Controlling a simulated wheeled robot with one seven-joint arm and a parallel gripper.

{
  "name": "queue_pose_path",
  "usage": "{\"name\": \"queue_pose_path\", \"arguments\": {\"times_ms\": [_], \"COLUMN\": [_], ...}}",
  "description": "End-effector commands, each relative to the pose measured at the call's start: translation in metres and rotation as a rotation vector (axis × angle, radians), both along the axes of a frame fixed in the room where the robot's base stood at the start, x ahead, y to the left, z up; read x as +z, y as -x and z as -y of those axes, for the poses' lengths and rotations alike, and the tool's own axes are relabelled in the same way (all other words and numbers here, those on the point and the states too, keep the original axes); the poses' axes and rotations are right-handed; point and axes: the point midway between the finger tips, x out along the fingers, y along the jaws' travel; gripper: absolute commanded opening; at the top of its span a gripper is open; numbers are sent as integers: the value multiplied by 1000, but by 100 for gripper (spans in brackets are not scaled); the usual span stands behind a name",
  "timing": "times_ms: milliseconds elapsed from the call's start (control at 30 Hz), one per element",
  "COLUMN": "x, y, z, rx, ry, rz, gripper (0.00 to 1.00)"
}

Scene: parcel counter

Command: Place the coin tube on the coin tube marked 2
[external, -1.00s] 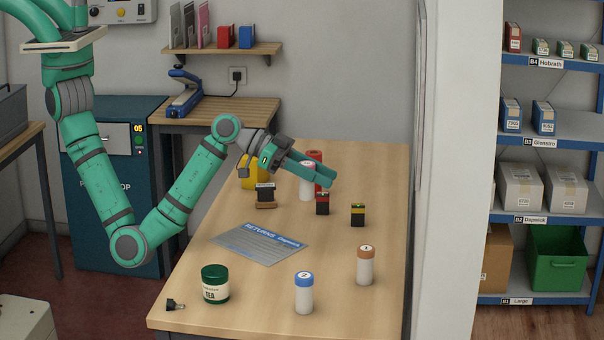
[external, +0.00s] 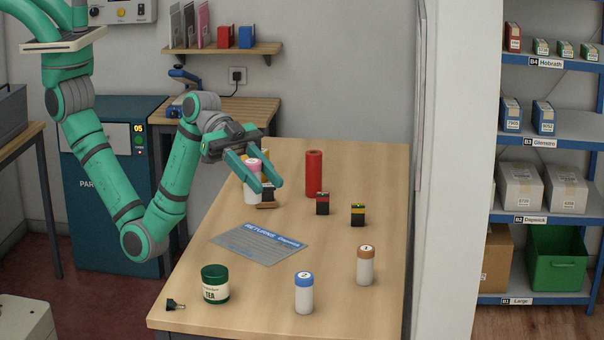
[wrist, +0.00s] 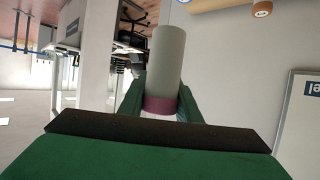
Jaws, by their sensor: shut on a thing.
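The held coin tube (external: 250,188) is white with a pink cap and looks upright in the external view. My gripper (external: 268,187) is shut on it above the back left of the counter. In the wrist view the tube (wrist: 167,58) shows grey between the fingers, with its pink cap close to the gripper. The coin tube marked 2 (external: 304,296) is white with a blue cap and stands upright at the front of the counter, well apart from my gripper. Another coin tube (external: 365,267), with an orange-brown cap marked 1, stands to its right.
A red cylinder (external: 313,173), a red-and-black box (external: 322,204) and a yellow-and-black box (external: 358,215) stand behind. A stamp (external: 267,198) is below my gripper. The returns sheet (external: 259,244) lies mid-counter. A green tea jar (external: 215,284) and black clip (external: 175,304) are front left.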

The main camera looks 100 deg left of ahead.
Motion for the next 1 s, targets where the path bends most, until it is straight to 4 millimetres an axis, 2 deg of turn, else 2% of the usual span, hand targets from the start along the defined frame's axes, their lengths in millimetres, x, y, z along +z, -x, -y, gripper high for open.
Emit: {"name": "queue_pose_path", "arguments": {"times_ms": [67, 167, 600, 800, 1000], "x": [1, -3, -45, -77, -91], "y": [4, 0, -79, -102, -113], "z": [7, 14, 52, 64, 69], "rx": [-19, -31, -29, -30, -29], "ry": [-1, 1, 1, 0, 1], "rz": [1, -2, -4, -2, 1], "gripper": [1, 1, 1, 1, 1]}}
